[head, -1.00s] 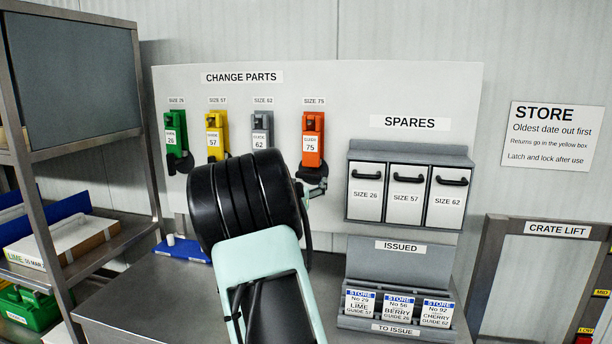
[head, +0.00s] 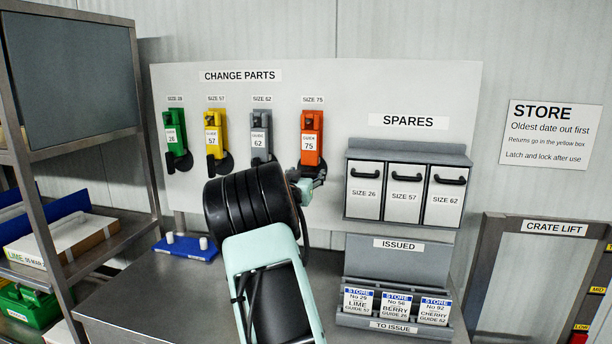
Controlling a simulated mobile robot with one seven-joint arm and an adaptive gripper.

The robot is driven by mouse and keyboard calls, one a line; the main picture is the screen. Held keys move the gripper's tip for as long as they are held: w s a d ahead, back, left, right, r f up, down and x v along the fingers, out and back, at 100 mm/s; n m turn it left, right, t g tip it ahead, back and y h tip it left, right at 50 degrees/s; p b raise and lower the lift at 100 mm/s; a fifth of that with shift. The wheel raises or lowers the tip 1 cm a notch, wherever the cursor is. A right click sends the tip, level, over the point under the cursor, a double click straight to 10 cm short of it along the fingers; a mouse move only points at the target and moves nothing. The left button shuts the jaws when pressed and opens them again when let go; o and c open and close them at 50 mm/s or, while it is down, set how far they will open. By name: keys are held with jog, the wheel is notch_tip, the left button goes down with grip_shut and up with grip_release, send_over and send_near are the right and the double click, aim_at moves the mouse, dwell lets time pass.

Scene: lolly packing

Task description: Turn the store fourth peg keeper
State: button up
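The CHANGE PARTS board (head: 360,90) holds four guides in a row on the back wall. The fourth, under SIZE 75, is the orange guide (head: 311,125) with a white label reading 75. My gripper (head: 314,180) is at its lower end, largely hidden behind the thick black part of my arm. I cannot tell whether its fingers are open or touch anything. The fourth peg's keeper is not clearly visible there. The green guide (head: 174,122), yellow guide (head: 214,122) and grey guide (head: 259,122) each have a dark rounded piece near the bottom.
The SPARES bins (head: 406,197) are to the right, above the ISSUED card rack (head: 394,323). A blue stand with white pegs (head: 184,247) is on the steel bench (head: 150,290) at left. A shelf rack (head: 90,148) stands at the left and a crate lift (head: 490,270) at the right.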

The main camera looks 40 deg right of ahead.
jog(key=c, duration=0.5)
jog(key=shift+c, duration=0.2)
jog(key=shift+n, duration=0.3)
jog(key=n+p, duration=0.2)
jog(key=n, duration=0.1)
jog(key=shift+w+a+r, duration=0.1)
jog(key=n+p, duration=0.1)
jog(key=n, duration=0.8)
jog(key=shift+w+a+f+n, duration=0.1)
jog(key=shift+f+n, duration=0.2)
jog(key=shift+f, duration=0.05)
jog(key=n+b, duration=0.2)
jog(key=n, duration=0.2)
jog(key=shift+n, duration=0.4)
